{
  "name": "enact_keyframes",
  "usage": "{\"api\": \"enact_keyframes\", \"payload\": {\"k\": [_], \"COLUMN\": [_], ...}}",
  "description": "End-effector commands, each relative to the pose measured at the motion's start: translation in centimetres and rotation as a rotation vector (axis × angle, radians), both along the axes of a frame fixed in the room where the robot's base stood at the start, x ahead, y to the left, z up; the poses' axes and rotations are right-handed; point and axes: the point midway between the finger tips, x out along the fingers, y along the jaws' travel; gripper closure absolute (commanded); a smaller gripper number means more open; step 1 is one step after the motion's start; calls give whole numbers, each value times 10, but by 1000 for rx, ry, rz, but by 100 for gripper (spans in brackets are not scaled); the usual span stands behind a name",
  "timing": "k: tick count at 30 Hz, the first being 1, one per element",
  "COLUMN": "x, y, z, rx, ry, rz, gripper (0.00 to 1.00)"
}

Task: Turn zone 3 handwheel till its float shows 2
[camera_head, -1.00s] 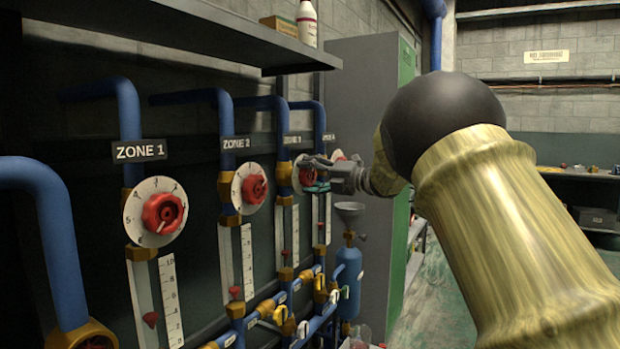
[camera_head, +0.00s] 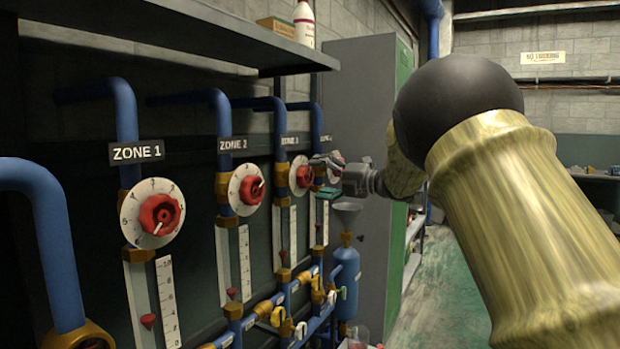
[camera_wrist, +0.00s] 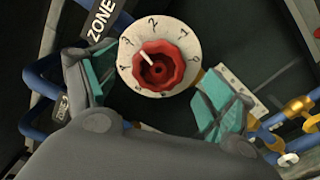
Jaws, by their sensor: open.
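The zone 3 handwheel (camera_head: 304,175) is a red knob on a white numbered dial, third along the pipe wall. In the wrist view a red handwheel (camera_wrist: 158,70) shows whole between my fingers, its white mark pointing up-left. My gripper (camera_head: 326,178) is open just right of the zone 3 wheel; its teal-padded fingers also show in the wrist view (camera_wrist: 158,92), apart from the wheel. The zone 3 gauge (camera_head: 293,235) is a narrow white scale below the dial. Its red float (camera_head: 283,254) sits low on it; the exact reading is too small to tell.
The zone 1 (camera_head: 158,214) and zone 2 (camera_head: 252,189) handwheels stand to the left. The zone 4 dial is partly hidden behind my gripper. A blue cylinder (camera_head: 347,282) with a funnel (camera_head: 347,207) stands below right. A grey cabinet (camera_head: 362,120) is behind. A shelf (camera_head: 200,35) overhangs the pipes.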

Motion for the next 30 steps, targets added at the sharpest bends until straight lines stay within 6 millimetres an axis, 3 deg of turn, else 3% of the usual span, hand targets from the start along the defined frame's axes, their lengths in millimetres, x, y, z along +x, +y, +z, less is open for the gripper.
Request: {"api": "enact_keyframes", "payload": {"k": [6,12,27,30], "x": [-20,-33,-39,-38], "y": [-36,-59,-69,-70], "z": [1,0,0,-8], "rx": [2,0,1,11], "ry": [0,0,0,17], "rz": [-2,-1,0,-9], "gripper": [17,17,17,17]}}
